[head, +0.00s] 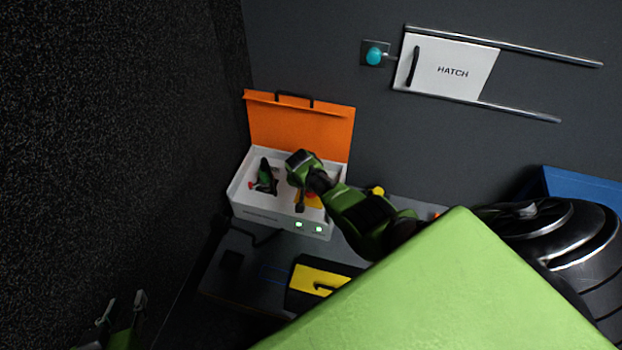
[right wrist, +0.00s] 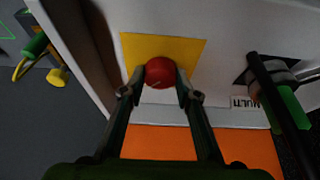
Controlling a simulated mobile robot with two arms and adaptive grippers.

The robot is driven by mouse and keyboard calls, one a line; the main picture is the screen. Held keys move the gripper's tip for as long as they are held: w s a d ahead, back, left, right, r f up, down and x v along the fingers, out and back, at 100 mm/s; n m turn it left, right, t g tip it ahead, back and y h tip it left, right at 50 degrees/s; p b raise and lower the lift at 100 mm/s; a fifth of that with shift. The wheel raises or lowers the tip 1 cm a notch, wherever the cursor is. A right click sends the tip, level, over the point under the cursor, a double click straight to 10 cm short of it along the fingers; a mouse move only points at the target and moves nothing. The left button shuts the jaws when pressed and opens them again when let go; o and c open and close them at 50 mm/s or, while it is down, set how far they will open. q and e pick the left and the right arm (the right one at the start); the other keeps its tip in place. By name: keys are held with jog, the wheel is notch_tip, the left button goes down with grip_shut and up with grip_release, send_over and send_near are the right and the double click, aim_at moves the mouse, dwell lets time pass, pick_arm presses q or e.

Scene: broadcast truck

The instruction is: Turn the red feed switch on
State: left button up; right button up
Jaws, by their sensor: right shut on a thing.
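A red round knob (right wrist: 160,72) sits on a yellow plate (right wrist: 190,48) inside the white box (head: 262,216) with the open orange lid. My right gripper (right wrist: 160,90) has one finger on each side of the knob and is shut on it. In the head view my right arm reaches over the box and mostly hides the knob; part of the yellow plate (head: 314,201) shows. Whether the switch is on cannot be told. My left gripper (head: 122,304) is at the lower left, far from the box, with its fingertips apart and nothing between them.
A black and green lever (head: 265,178) stands in the box's left half. Two green lamps (head: 308,227) are lit on its front. The orange lid (head: 300,122) stands up behind. A yellow and black item (head: 318,281) lies in front. A hatch (head: 450,68) is on the wall.

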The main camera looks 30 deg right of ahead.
dwell(0.3)
jog(key=o, duration=1.1)
jog(key=shift+r, duration=0.1)
jog(key=v, duration=1.1)
jog(key=shift+a+r, duration=0.15)
jog(key=shift+r, duration=0.2)
jog(key=shift+s, duration=0.1)
